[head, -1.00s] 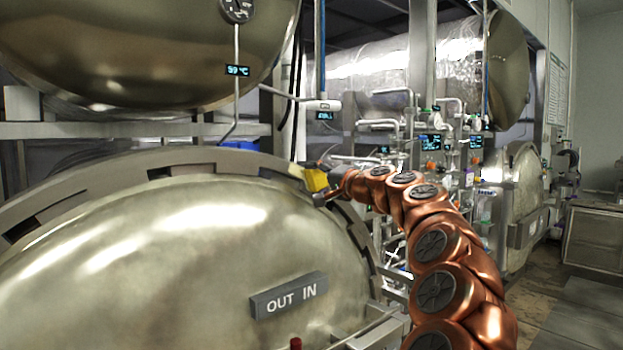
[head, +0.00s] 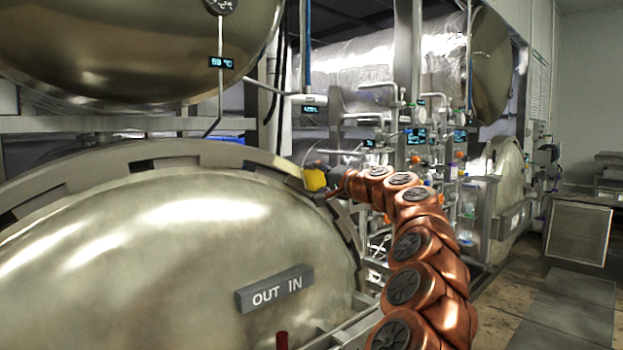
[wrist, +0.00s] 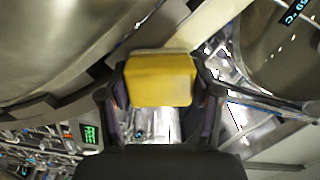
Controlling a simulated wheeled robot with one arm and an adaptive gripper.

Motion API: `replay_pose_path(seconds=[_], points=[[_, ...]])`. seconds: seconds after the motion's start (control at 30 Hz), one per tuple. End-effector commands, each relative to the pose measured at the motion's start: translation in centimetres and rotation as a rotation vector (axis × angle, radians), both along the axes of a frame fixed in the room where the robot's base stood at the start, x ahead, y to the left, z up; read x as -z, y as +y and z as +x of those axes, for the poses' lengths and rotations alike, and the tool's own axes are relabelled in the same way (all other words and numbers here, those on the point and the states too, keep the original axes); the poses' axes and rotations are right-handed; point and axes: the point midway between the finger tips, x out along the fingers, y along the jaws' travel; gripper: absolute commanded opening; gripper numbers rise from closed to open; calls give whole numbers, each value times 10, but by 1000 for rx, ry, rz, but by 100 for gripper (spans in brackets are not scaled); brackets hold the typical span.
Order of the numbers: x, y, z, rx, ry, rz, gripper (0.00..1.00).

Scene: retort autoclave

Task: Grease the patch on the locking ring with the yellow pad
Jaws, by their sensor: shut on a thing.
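The yellow pad (head: 315,179) is held in my gripper (head: 325,177) at the upper right of the locking ring (head: 110,163). In the wrist view the pad (wrist: 161,80) sits between the two fingers of my gripper (wrist: 160,95), which are shut on its sides. The locking ring (wrist: 85,95) runs past the pad's far side there. The pad overlaps the ring's edge in both views; I cannot tell whether it touches. A yellowish strip (head: 272,161) shows on the ring just left of the pad. It may be the grease patch or grease; I cannot tell which.
The domed door (head: 160,250) with an OUT IN plate (head: 275,289) fills the lower left. A second vessel (head: 130,50) hangs above it. Pipes and valves (head: 420,130) stand behind my arm.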

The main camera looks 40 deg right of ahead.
Motion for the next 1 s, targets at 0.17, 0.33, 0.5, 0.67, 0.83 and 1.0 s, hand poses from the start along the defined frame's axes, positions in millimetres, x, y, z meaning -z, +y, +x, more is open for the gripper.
replay_pose_path(seconds=[0.17,0.33,0.5,0.67,0.83,1.0], points=[[0,0,0,0,0,0,36],[1,0,-9,1,0,1,36],[1,0,-23,1,-3,1,36],[0,0,-36,2,-4,0,36],[1,0,-50,3,-2,0,36],[0,1,-59,2,-2,1,36]])
